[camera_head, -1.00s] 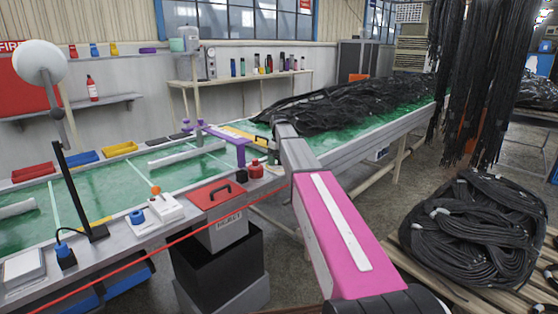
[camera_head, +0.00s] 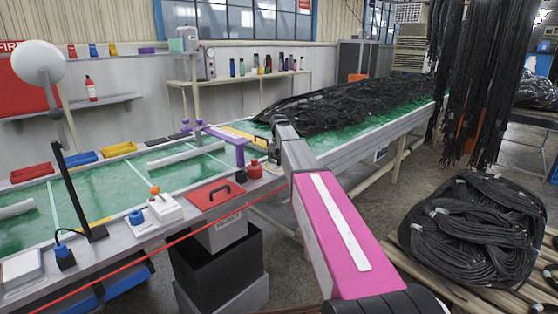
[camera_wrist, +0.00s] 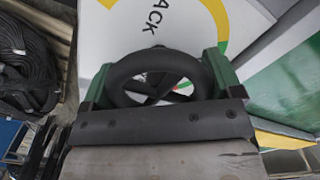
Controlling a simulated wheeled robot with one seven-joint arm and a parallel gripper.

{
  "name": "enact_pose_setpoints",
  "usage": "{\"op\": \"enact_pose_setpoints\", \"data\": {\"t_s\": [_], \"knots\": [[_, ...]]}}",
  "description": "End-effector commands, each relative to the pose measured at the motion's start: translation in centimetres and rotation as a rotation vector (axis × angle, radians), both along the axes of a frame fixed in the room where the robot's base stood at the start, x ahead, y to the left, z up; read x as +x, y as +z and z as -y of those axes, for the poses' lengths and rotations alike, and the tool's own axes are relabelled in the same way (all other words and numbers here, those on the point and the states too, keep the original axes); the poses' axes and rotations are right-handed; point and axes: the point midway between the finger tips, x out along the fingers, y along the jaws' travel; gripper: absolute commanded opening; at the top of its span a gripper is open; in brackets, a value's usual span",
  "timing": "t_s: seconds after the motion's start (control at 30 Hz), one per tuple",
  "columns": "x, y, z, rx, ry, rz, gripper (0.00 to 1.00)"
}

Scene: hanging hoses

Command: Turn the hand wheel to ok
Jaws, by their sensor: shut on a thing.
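The black hand wheel (camera_wrist: 122,70) is in the middle of the wrist view, in front of a white dial face with a yellow and green arc and the letters "ACK". My gripper (camera_wrist: 157,68) is shut on the wheel, with one green-sided finger at its left edge and one at its right. Part of the wheel's lower rim is hidden behind my dark gripper body. No pointer or "ok" mark can be made out on the visible part of the dial. In the head view my pink arm reaches to the conveyor's near edge, and the wheel cannot be made out there.
A green conveyor table (camera_head: 110,195) runs across the head view, with a pile of black hoses (camera_head: 350,100) on it. A lidded reject bin (camera_head: 216,193) stands left of my arm. Coiled hoses (camera_head: 480,235) lie on a pallet at right, below hanging hoses (camera_head: 475,80).

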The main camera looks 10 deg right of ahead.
Motion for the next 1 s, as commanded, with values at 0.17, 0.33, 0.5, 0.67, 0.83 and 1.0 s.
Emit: {"op": "enact_pose_setpoints", "data": {"t_s": [0.17, 0.33, 0.5, 0.67, 0.83, 1.0], "knots": [[0.03, 0.09, 0.05, -0.001, -0.053, 0.001, 0.61], [0.04, 0.09, 0.05, -0.001, -0.075, 0.001, 0.61], [0.03, 0.09, 0.06, -0.001, -0.079, 0.001, 0.61], [0.04, 0.09, 0.05, -0.001, -0.078, 0.001, 0.61], [0.04, 0.08, 0.05, -0.001, -0.077, 0.001, 1.0], [0.02, 0.11, 0.04, 0.0, -0.077, 0.001, 1.0]]}}
